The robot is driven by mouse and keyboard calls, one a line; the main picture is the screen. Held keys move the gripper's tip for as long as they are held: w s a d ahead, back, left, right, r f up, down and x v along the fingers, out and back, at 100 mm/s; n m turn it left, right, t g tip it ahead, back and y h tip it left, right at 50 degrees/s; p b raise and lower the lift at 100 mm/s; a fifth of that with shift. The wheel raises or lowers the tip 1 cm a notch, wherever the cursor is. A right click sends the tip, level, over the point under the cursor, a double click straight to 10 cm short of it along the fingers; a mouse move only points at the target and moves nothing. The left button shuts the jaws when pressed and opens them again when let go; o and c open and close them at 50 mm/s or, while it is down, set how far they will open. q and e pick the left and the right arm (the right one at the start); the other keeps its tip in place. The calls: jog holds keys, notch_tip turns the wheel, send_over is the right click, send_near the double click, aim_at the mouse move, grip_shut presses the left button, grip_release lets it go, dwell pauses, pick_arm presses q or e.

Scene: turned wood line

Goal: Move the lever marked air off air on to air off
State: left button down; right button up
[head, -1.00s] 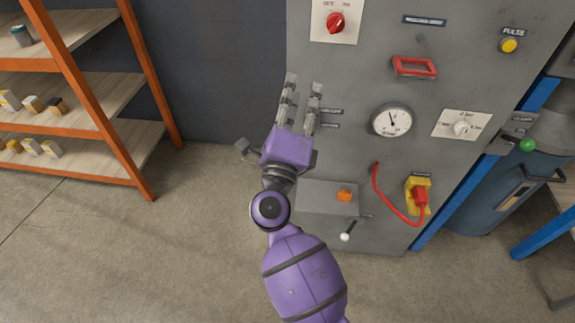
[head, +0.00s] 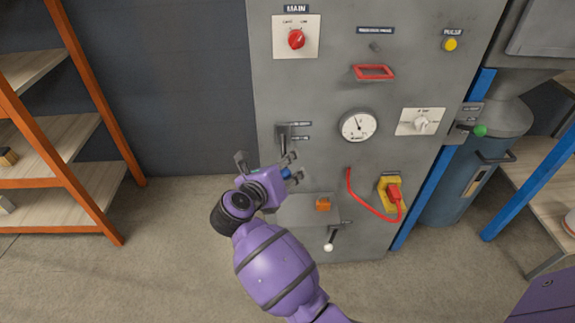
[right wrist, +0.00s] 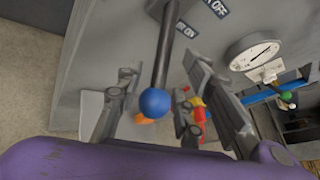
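The air lever (head: 283,143) is a dark rod hanging from a mount on the left side of the grey panel, with a blue ball at its lower end. Two small labels stand to its right. In the right wrist view the upper label (right wrist: 216,7) ends in OFF and the lower label (right wrist: 187,29) in ON. The lever's blue ball (right wrist: 155,103) shows there between the spread fingers of my right gripper (right wrist: 160,85). In the head view the right gripper (head: 294,167) is at the ball, partly covering it. Contact cannot be told. My left gripper is out of view.
The panel also carries a red MAIN knob (head: 296,40), a red handle (head: 374,72), a gauge (head: 359,126), a red plug (head: 393,192) with a cable, and a lower white-tipped lever (head: 329,246). An orange-framed shelf (head: 80,130) stands left. Open floor lies between.

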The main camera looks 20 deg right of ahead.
jog(key=shift+w+d+f, duration=0.2)
jog(key=shift+w+d, duration=0.2)
grip_shut()
dwell(0.6)
